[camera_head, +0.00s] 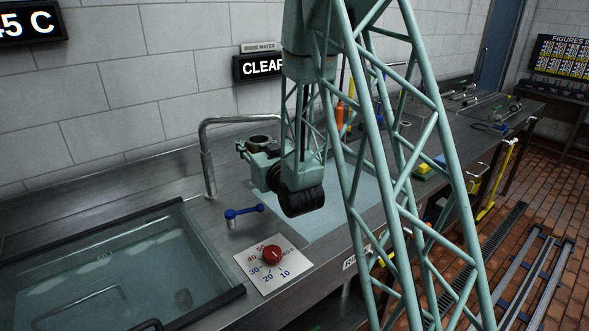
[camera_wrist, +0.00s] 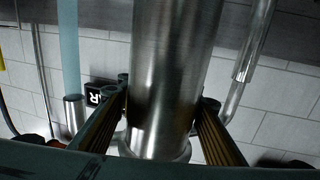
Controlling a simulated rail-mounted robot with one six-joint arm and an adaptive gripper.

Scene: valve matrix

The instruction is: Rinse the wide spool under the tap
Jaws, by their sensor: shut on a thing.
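The wide spool (camera_wrist: 170,70) is a thick bare-steel cylinder with a flange, seen large in the wrist view. My gripper (camera_wrist: 165,105) is shut on it, one finger on each side. In the head view the spool's round flanged end (camera_head: 262,139) faces up at my gripper (camera_head: 256,153), roughly upright above the rinse sink (camera_head: 345,195). The tap (camera_head: 207,165) arches from the bench behind. In the wrist view its outlet (camera_wrist: 75,115) has a pale blue water stream (camera_wrist: 68,45), apart in the picture from the spool. In the head view my arm hides the outlet.
A blue-handled lever (camera_head: 243,211) and a red dial (camera_head: 271,255) marked with numbers sit at the sink's near left. A water-filled tank (camera_head: 110,285) is at left. A wall display (camera_head: 262,67) under a "RINSE WATER" label starts "CLEAR". Tools lie farther right.

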